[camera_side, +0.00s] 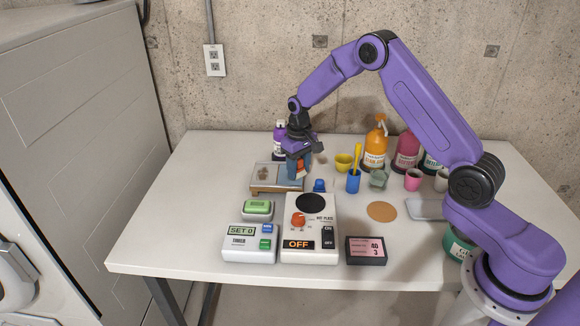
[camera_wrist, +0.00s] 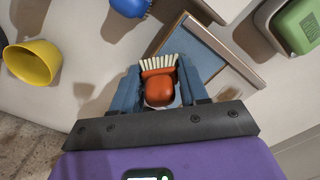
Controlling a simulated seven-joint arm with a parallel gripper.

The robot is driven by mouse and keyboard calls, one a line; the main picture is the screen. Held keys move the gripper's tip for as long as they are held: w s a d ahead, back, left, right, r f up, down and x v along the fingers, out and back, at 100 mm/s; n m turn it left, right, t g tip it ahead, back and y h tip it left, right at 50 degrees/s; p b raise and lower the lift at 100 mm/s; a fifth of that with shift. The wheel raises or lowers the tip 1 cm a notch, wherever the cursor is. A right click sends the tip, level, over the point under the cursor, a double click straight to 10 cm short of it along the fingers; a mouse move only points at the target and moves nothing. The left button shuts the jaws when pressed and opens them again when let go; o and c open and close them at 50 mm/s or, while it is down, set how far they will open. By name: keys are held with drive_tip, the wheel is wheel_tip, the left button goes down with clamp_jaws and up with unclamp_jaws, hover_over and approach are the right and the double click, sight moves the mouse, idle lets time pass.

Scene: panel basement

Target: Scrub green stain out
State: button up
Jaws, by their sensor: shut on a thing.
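My gripper (camera_side: 298,175) points down over the wood-edged board (camera_side: 263,188) at the back left of the table. It is shut on an orange-red brush (camera_wrist: 158,90) with white bristles, which shows between the blue-grey fingers in the wrist view. The grey-blue board (camera_wrist: 192,50) lies just beyond the bristles there. I cannot tell whether the bristles touch it. A dark patch shows on the board in the side view, stain or shadow. I make out no green stain; the gripper hides part of the board. A blue brush (camera_wrist: 130,6) lies nearby, also in the side view (camera_side: 319,186).
A green-topped block (camera_side: 258,208), timer (camera_side: 249,243), hot plate (camera_side: 310,225) reading OFF and dark display box (camera_side: 366,250) stand in front. The table's left side is clear.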

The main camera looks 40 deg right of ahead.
sight(282, 177)
drive_tip(key=shift+s+d, duration=0.4)
drive_tip(key=shift+s+a, duration=0.45)
drive_tip(key=shift+s, duration=0.1)
drive_tip(key=shift+w+a, duration=2.1)
wheel_tip(282, 177, up, 2)
drive_tip(key=shift+w+r, duration=0.1)
drive_tip(key=shift+r, duration=3.05)
